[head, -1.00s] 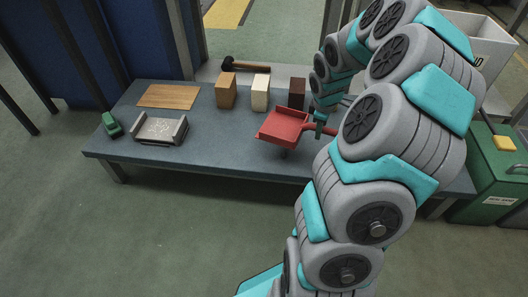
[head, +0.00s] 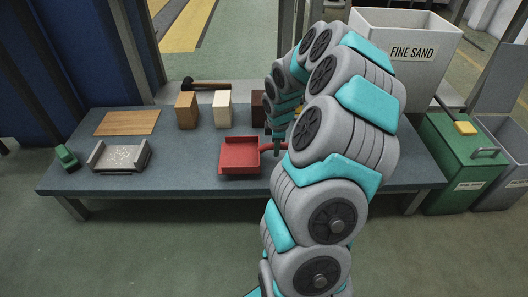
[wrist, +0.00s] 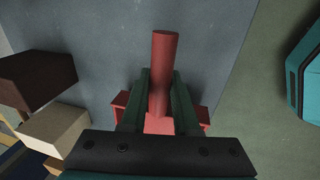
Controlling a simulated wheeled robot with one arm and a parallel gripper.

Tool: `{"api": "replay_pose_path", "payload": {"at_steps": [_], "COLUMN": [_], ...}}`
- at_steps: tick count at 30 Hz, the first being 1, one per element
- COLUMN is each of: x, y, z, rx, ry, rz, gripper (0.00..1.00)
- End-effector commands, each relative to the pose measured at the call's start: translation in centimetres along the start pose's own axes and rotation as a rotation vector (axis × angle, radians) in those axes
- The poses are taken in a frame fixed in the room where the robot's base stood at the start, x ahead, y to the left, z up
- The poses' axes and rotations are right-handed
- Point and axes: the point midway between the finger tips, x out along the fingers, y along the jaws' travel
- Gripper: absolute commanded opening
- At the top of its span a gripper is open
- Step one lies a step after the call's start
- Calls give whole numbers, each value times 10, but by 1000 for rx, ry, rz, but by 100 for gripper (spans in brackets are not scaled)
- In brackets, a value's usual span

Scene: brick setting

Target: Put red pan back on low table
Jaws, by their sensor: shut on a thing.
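The red pan (head: 239,155) is a shallow red scoop with a round handle pointing right in the head view. It looks level at the front middle of the low table (head: 190,178). I cannot tell whether it rests on the top or hangs just above it. My gripper (head: 277,148) is shut on the handle from above, with my arm at the right covering part of it. In the wrist view the handle (wrist: 165,60) runs between the two dark green fingers (wrist: 160,100), and the pan body (wrist: 158,125) is mostly hidden behind the gripper.
Tan (head: 187,110), cream (head: 222,108) and dark brown (head: 258,109) blocks stand behind the pan. A grey tray (head: 119,156), a wooden board (head: 127,122) and a green object (head: 66,157) are at left. A hammer (head: 205,84) lies behind. Green bin (head: 460,165) stands right.

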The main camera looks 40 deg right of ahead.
Motion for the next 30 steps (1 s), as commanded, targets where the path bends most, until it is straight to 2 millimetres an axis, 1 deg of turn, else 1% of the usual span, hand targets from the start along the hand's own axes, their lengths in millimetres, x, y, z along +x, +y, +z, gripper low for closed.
{"api": "replay_pose_path", "payload": {"at_steps": [1, 4, 12, 13, 15, 19, 21, 29, 30], "x": [3, 5, 7, 10, 22, 41, 43, 43, 43], "y": [5, 12, 19, 19, 15, 12, 12, 12, 12], "z": [-10, -22, -37, -38, -36, -36, -36, -36, -36], "rx": [-3, 0, 0, 0, 1, 2, 2, 2, 2], "ry": [0, 0, 0, 0, -1, -2, -1, -1, 0], "rz": [1, 4, 4, 2, -1, -2, 1, 2, 2], "gripper": [0, 0, 0, 0, 0, 0, 0, 0, 33]}}
